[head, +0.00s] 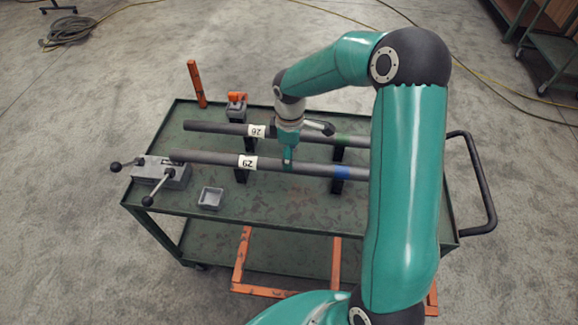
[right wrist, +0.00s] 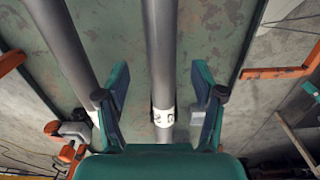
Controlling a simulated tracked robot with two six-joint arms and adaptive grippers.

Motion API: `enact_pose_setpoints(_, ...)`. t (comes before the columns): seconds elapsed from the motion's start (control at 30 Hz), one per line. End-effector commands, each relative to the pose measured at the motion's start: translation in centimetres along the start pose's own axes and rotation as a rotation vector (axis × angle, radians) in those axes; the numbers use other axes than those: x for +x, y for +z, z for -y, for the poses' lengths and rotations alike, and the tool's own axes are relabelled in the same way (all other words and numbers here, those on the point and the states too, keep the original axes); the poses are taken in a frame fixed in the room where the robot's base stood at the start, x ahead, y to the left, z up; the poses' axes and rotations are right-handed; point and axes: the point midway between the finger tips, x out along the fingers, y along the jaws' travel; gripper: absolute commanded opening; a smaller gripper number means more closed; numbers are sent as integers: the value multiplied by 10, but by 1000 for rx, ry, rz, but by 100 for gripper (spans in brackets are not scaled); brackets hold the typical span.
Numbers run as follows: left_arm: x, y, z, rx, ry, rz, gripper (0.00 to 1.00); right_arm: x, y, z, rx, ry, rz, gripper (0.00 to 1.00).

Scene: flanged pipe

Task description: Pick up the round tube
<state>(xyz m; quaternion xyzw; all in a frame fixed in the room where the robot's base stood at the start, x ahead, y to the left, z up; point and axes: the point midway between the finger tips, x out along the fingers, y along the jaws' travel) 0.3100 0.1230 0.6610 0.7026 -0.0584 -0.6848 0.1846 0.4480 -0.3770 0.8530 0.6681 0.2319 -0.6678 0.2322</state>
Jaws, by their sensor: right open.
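Two grey round tubes lie roughly parallel along a green cart. The front tube (head: 215,158) has a white label and a blue band. The rear tube (head: 210,127) also has a white label. My right gripper (head: 288,160) points down over the front tube, just right of its label. In the right wrist view my right gripper (right wrist: 157,88) is open. The front tube (right wrist: 160,50) runs between the lines of its fingers, touching neither visibly. The rear tube (right wrist: 62,40) passes left of them. Finger height against the tube is unclear. My left gripper is out of view.
The cart (head: 275,217) carries a grey vise with black-knobbed levers (head: 160,172), a small grey tray (head: 211,198), an orange upright bar (head: 196,84) and an orange-topped clamp (head: 237,105). Dark supports (head: 337,186) stand under the tubes. A black handle (head: 480,180) juts out right.

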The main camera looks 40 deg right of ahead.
Motion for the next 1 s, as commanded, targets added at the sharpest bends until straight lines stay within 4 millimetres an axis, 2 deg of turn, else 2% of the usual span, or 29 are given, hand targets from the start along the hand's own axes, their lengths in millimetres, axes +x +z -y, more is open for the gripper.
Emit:
enact_pose_setpoints(0.3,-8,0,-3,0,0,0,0,41,0,3,0,-5,3,68)
enact_pose_setpoints(0.43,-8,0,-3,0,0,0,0,49,0,3,0,-3,1,68)
enact_pose_setpoints(0.63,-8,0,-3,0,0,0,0,50,0,2,0,-1,0,68)
enact_pose_setpoints(0.67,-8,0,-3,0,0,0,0,50,0,2,0,-2,0,65)
enact_pose_setpoints(1.0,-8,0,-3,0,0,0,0,49,0,2,0,-1,0,8)
